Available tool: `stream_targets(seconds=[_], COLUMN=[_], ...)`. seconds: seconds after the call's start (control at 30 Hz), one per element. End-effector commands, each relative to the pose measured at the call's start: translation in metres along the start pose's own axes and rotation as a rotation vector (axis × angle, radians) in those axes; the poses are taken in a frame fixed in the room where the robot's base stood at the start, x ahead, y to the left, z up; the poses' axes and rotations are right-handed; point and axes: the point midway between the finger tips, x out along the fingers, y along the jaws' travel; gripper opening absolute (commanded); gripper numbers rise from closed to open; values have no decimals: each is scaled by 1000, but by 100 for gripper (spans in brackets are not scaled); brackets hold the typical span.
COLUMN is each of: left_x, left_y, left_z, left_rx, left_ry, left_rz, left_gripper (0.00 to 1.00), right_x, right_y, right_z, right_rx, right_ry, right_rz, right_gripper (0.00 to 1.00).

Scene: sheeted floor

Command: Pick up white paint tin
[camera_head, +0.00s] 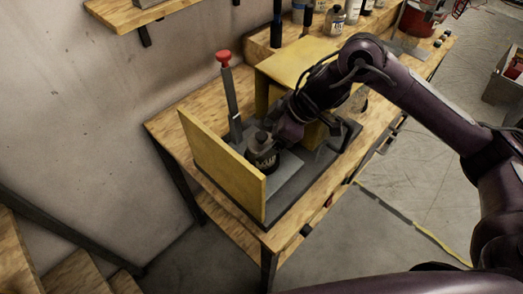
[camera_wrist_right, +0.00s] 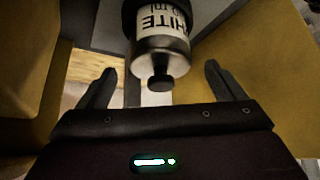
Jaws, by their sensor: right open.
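The white paint tin (camera_head: 262,156) stands on a grey surface inside the yellow-panelled fixture on the workbench. It has a dark lower part and a grey top. In the right wrist view the tin (camera_wrist_right: 160,42) shows a pale label reading "WHITE", a metal shoulder and a black knob cap pointing toward me. My right gripper (camera_wrist_right: 160,72) is open, with one finger on each side of the cap end and gaps on both sides. In the head view my right gripper (camera_head: 277,136) is right beside the tin's top and partly hidden by my wrist. My left gripper is not in view.
A yellow panel (camera_head: 222,155) stands left of the tin, and a yellow top (camera_head: 297,60) lies behind. A red-knobbed post (camera_head: 231,100) rises close by. Several bottles (camera_head: 335,20) stand at the back of the wooden bench (camera_head: 170,122). Open floor lies to the right.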

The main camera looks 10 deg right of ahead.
Motion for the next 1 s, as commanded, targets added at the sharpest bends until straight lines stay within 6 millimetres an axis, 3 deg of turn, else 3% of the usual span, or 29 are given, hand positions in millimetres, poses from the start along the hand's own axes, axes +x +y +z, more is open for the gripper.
stream_targets(seconds=[0.07,0.2,0.47,1.0], left_x=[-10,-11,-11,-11], left_y=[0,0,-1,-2], left_z=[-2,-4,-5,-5], left_rx=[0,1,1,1], left_ry=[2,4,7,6], left_rz=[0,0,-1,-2], left_gripper=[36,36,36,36], right_x=[11,28,33,33], right_y=[-1,-1,0,0], right_z=[0,0,1,0], right_rx=[3,2,0,0], right_ry=[-3,0,0,0], right_rz=[-4,-2,0,1], right_gripper=[89,89,89,21])
